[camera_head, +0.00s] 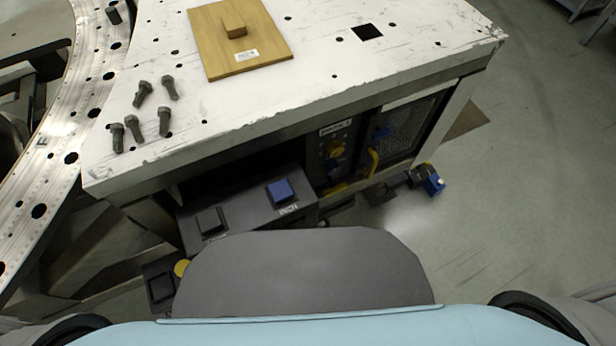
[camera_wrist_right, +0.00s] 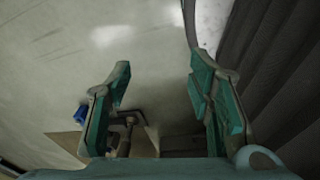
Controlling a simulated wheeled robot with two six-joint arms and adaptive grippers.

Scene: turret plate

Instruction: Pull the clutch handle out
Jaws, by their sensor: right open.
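A blue-ended part (camera_head: 432,183) sticks out low at the right of the panel. I cannot tell for sure which of these is the clutch handle. My right gripper (camera_wrist_right: 160,82) is open and empty in the right wrist view. A dark metal bracket-like part (camera_wrist_right: 128,122) and a blue piece (camera_wrist_right: 120,72) show beyond and beside its left finger. Contact with them cannot be made out. My left gripper is not in view.
The white worn tabletop (camera_head: 300,80) holds a wooden board (camera_head: 212,45) and several dark bolts (camera_head: 143,94). A dark box with a blue INCH button (camera_head: 280,190) juts out below. A curved metal ring (camera_head: 50,150) is at left.

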